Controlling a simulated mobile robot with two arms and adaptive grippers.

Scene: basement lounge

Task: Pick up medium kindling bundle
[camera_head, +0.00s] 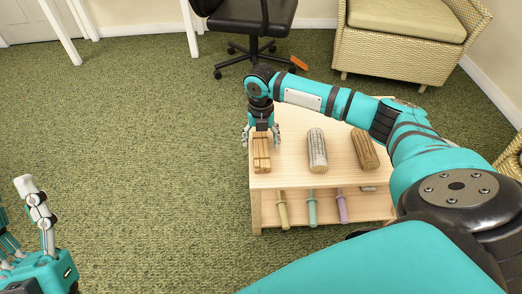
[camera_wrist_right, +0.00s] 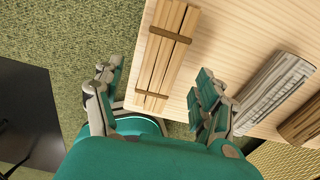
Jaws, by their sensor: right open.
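The kindling bundle (camera_head: 261,160) is a set of pale wooden sticks held by brown bands. It lies on the left side of the wooden table's top. My right gripper (camera_head: 261,134) is open at the far end of the bundle, with its fingers to either side. In the right wrist view, the bundle (camera_wrist_right: 165,58) extends between the spread fingers of the right gripper (camera_wrist_right: 153,85), and I see no contact. My left gripper (camera_head: 30,222) is at the lower left, partly cut off, with its fingers apart and nothing visible between them.
A grey log (camera_head: 317,150) and a brown log (camera_head: 364,149) lie right of the bundle on the wooden table (camera_head: 290,178). Carpet at left is clear.

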